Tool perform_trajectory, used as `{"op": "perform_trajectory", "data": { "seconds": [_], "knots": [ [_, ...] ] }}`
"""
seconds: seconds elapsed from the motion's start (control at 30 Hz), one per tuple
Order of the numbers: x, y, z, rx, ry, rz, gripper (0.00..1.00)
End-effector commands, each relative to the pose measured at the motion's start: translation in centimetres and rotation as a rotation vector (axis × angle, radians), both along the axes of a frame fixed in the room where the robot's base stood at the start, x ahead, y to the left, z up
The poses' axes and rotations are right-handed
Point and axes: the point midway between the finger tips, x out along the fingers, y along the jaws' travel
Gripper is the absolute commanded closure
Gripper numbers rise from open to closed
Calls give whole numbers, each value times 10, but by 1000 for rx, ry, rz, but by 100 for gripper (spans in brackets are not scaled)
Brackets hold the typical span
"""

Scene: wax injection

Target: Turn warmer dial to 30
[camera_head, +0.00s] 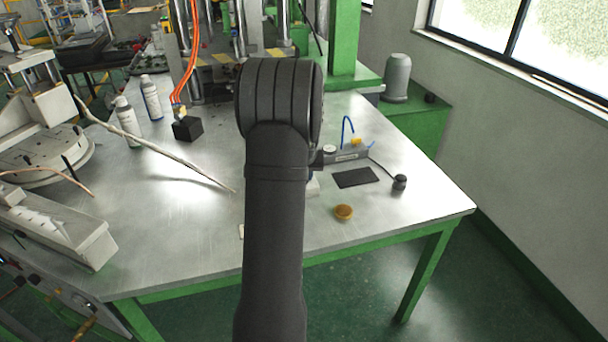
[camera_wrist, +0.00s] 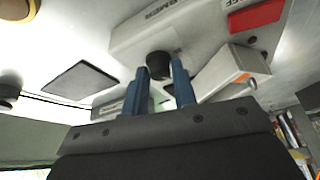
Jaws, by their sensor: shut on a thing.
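The warmer (camera_wrist: 135,38) is a pale box with lettering partly reading "RMER" in the wrist view; part of it also shows beside my arm in the head view (camera_head: 347,156). Its black round dial (camera_wrist: 159,66) sticks out from the front face. My gripper (camera_wrist: 160,72) has one blue finger on each side of the dial and is shut on it. The dial's scale and setting cannot be read.
A small black object (camera_head: 400,182) on a cable stands to the right. A pale box (camera_wrist: 232,72) sits close to the right finger.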

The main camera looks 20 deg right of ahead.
Motion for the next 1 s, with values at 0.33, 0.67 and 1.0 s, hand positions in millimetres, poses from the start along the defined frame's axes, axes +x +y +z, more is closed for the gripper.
{"op": "perform_trajectory", "data": {
  "seconds": [0.33, 0.67, 1.0],
  "knots": [
    [0, -1, 0, 0, 0, 86, 98],
    [0, -3, 0, 1, -1, 351, 98],
    [0, -5, 0, 2, 0, 673, 98]
  ]
}}
